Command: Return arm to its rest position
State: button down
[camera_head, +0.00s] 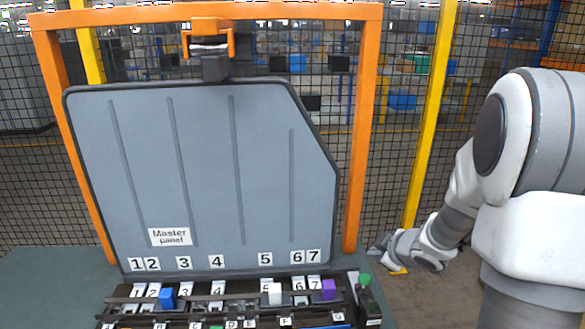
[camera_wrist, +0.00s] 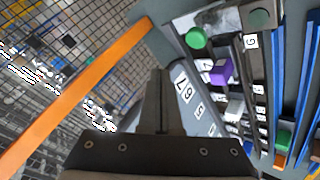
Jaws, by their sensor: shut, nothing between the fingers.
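My arm reaches in from the right side of the head view, bent, with my gripper (camera_head: 378,250) at its far end, just right of the orange frame post. In the wrist view my gripper (camera_wrist: 162,75) shows as dark fingers pressed together, with nothing between them. It is apart from the grey master panel (camera_head: 210,180) and from the numbered strip below the panel. The panel stands upright inside an orange frame (camera_head: 368,120).
The numbered strip (camera_head: 225,290) holds a blue block (camera_head: 166,298), a white block (camera_head: 275,293) and a purple block (camera_head: 329,290). A green knob (camera_head: 364,280) stands at its right end. A yellow post (camera_head: 428,120) and mesh fence stand behind.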

jog(key=s+r+m+h, duration=0.4)
jog(key=s+r+m, duration=0.35)
jog(key=r, duration=0.55)
jog(key=s+a+r+m+g+y, duration=0.1)
jog(key=s+a, duration=0.4)
jog(key=s, duration=0.4)
jog(key=s+a+r+m+g+y, duration=0.1)
jog(key=s+a+m+g, duration=0.1)
jog(key=s+a, duration=0.4)
jog(key=s, duration=0.3)
jog(key=shift+s+a+r+g+y, duration=0.2)
jog(key=shift+s+g+y, duration=0.1)
jog(key=shift+s+y, duration=0.1)
jog(key=shift+m, duration=0.25)
